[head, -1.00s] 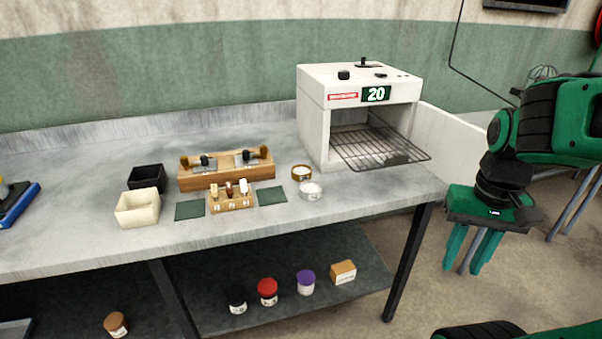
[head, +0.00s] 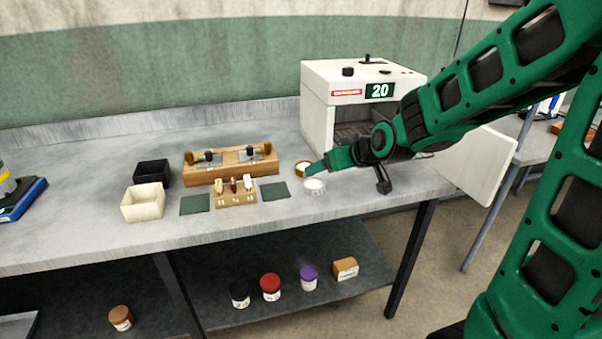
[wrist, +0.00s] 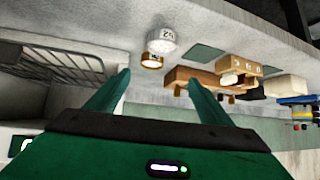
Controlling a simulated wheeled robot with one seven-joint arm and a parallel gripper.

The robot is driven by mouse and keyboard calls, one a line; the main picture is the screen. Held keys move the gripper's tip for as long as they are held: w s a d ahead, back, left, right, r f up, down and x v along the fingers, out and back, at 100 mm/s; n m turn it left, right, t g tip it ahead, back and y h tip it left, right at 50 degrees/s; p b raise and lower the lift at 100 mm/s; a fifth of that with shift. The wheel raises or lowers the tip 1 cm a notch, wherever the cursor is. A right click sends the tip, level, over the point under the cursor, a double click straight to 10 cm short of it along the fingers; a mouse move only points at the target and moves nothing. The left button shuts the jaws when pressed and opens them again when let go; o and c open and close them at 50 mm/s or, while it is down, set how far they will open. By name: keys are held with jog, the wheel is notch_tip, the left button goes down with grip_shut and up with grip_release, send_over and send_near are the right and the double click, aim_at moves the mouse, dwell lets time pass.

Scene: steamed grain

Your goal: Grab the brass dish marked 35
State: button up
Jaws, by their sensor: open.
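The brass dish (head: 300,169) with pale contents stands on the grey bench, left of the white oven. In the wrist view the brass dish (wrist: 152,62) lies just beyond and between my fingertips; its marking is too small to read. A white dish (head: 314,187) stands close in front of it and also shows in the wrist view (wrist: 161,41). My gripper (wrist: 159,82) is open and empty. In the head view my gripper (head: 314,169) comes in from the right, and a finger hides part of the brass dish's right side.
The white oven (head: 345,70) reads 20 and has its door open; my arm covers part of it. A wooden rack (head: 230,172), small weights block (head: 236,200), green pads (head: 274,191), and black (head: 152,173) and cream boxes (head: 143,203) stand left. The bench front is clear.

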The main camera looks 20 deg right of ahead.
jog(key=w+t, duration=0.4)
jog(key=w, duration=0.4)
send_near(301, 165)
jog(key=shift+s+d+r, duration=0.2)
jog(key=shift+s+r, duration=0.2)
jog(key=shift+s, duration=0.15)
jog(key=shift+s+d+r, duration=0.2)
jog(key=shift+s+r, duration=0.15)
jog(key=shift+s, duration=0.2)
jog(key=shift+w+f, duration=0.2)
jog(key=shift+f, duration=0.15)
jog(key=shift+x, duration=3.5)
jog(key=shift+a, duration=0.15)
jog(key=c, duration=1.2)
